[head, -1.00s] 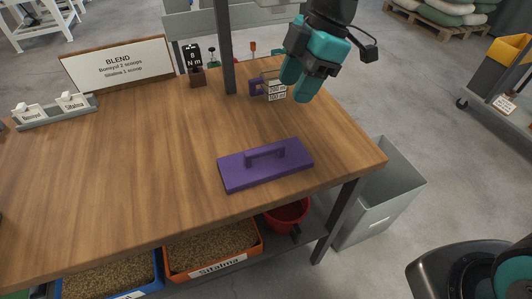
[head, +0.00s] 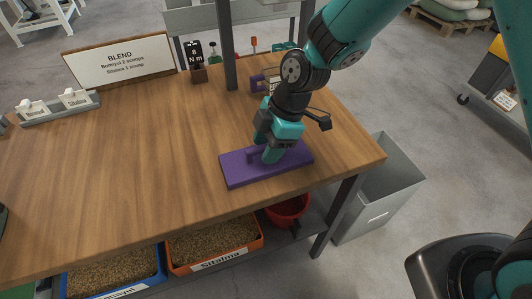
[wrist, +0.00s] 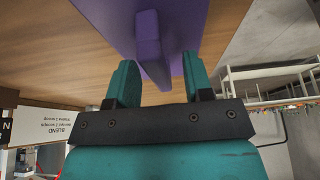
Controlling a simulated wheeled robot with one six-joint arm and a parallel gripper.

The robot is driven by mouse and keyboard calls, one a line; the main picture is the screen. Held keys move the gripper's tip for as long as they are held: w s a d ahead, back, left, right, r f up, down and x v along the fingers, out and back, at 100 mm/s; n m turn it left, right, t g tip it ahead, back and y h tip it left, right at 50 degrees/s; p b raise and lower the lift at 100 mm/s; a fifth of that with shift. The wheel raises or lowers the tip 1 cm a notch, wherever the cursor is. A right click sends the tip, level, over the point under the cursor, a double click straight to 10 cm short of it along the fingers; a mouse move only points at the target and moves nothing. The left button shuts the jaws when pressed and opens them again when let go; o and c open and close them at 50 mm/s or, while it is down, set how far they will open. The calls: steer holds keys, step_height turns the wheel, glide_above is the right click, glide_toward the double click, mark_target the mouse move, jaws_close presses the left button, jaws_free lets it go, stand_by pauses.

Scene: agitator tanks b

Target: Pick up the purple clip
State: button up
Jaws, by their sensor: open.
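A flat purple plate (head: 236,174) with a raised purple bar handle lies near the front right edge of the wooden table. My gripper (head: 267,156) is over its handle, pointing down, and hides part of it. In the wrist view, the purple bar handle (wrist: 152,50) reaches between my two teal fingers, which stand apart with gaps on both sides. A small purple piece (head: 257,83) stands at the back of the table beside a labelled container, partly hidden by my arm; I cannot tell whether this or the plate is the clip.
The wooden table (head: 120,170) is clear at its middle and left. A grey post (head: 228,50) and a torque block (head: 197,70) stand at the back. A BLEND sign (head: 118,60) and a grey label rack (head: 60,110) are back left. A grey bin (head: 385,190) stands right of the table.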

steer(key=shift+a+f, duration=0.1)
steer(key=shift+f, duration=0.25)
jaws_close()
